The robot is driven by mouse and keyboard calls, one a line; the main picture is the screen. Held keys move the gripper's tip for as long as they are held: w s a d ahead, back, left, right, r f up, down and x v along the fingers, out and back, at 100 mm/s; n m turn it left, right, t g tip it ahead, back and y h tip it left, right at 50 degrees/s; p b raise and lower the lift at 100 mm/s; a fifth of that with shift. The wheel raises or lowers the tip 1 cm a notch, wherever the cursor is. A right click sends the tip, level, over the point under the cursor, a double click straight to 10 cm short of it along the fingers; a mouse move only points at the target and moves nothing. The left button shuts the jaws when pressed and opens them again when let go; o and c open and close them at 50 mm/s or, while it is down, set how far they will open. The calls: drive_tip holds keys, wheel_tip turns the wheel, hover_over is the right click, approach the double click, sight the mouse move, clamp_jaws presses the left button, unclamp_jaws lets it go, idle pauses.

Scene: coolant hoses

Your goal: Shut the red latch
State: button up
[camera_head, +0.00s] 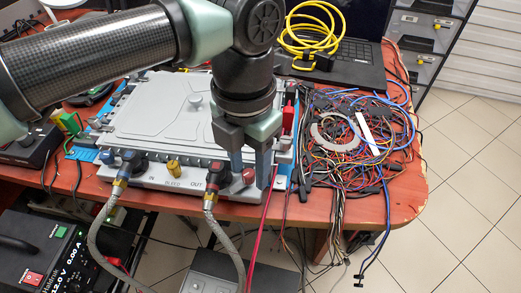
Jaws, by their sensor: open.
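A red latch (288,118) stands upright at the right edge of the light grey cold-plate unit (150,112), just right of my gripper. My gripper (250,172) points down over the unit's front right corner, near the OUT label. Its fingers are apart, and a dark red round knob (249,177) shows between or just in front of them; I cannot tell whether they touch it. The gripper appears apart from the red latch. My wrist and arm hide part of the unit's back and right side.
A tangle of wires (355,140) covers the table at right. A laptop (355,60) and a yellow cable coil (312,30) lie behind. A power supply (50,255) stands front left.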

sight(250, 172)
drive_tip(key=shift+w+a, duration=0.1)
drive_tip(key=n+b, duration=0.1)
drive_tip(key=n, duration=0.3)
drive_tip(key=shift+f+n, duration=0.1)
drive_tip(key=shift+n, duration=0.2)
drive_tip(key=n, duration=0.4)
drive_tip(key=shift+b, duration=0.4)
wheel_tip(250, 172, up, 14)
drive_tip(key=p, duration=0.4)
drive_tip(key=s+d+r+m+h, duration=0.1)
drive_tip(key=d+r+h, duration=0.1)
drive_tip(key=d, duration=0.5)
drive_tip(key=s+d+r+m+h, duration=0.1)
drive_tip(key=d+r+m+h, duration=0.1)
drive_tip(key=d+h, duration=0.3)
drive_tip(key=s+d+r+m+h, duration=0.1)
drive_tip(key=s+d+r+h, duration=0.1)
drive_tip(key=d, duration=0.9)
drive_tip(key=shift+r+m+g+h, duration=0.3)
drive_tip(key=shift+r+m+h, duration=0.1)
drive_tip(key=shift+r+h, duration=0.35)
drive_tip(key=shift+d, duration=0.1)
